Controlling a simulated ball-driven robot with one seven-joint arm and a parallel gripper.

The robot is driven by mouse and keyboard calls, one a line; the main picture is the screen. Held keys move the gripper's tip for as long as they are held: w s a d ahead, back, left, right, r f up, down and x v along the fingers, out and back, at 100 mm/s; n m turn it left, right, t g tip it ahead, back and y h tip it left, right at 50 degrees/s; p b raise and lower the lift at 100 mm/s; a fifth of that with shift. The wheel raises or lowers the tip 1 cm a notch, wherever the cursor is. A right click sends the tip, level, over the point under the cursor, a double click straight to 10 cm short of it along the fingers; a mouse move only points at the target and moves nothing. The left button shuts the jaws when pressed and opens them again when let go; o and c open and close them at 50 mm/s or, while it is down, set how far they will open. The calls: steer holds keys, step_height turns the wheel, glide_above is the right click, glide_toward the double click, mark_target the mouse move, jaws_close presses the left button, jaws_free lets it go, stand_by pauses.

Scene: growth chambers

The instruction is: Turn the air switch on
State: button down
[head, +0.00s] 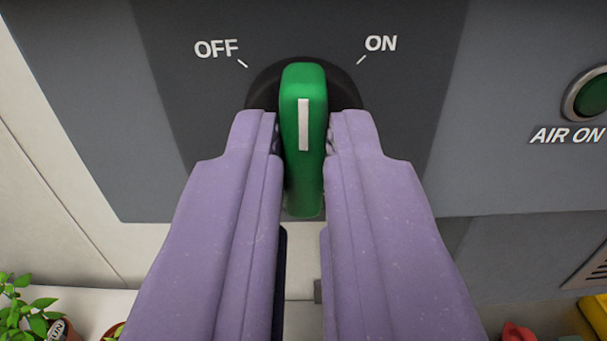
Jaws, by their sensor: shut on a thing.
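The air switch (304,85) is a green rotary handle with a white line on it, set on a black round base on a dark grey panel. Its handle stands upright, with the line pointing straight up between the OFF mark (216,48) at upper left and the ON mark (381,43) at upper right. My gripper (304,150), with two purple fingers, is shut on the handle, one finger on each side. The fingers hide parts of the black base. The AIR ON lamp (592,95) is a dark green round lens at the right edge, partly cut off.
A green potted plant (30,315) stands at the lower left on a pale surface. A red object (518,332) and a yellow object (596,315) show at the lower right. A vent (590,268) is at the right edge. The panel around the switch is clear.

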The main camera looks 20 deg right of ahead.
steer(key=m+b, duration=0.4)
steer(key=shift+f+m, duration=0.2)
steer(key=shift+m, duration=0.1)
steer(key=shift+r+m+b, duration=0.1)
steer(key=shift+m+b, duration=1.5)
steer(key=shift+m, duration=0.3)
steer(key=c, duration=1.1)
jaws_free()
steer(key=shift+d, duration=0.1)
steer(key=shift+c, duration=0.2)
steer(key=shift+s, duration=0.1)
steer(key=v, duration=0.7)
steer(key=shift+s, duration=0.3)
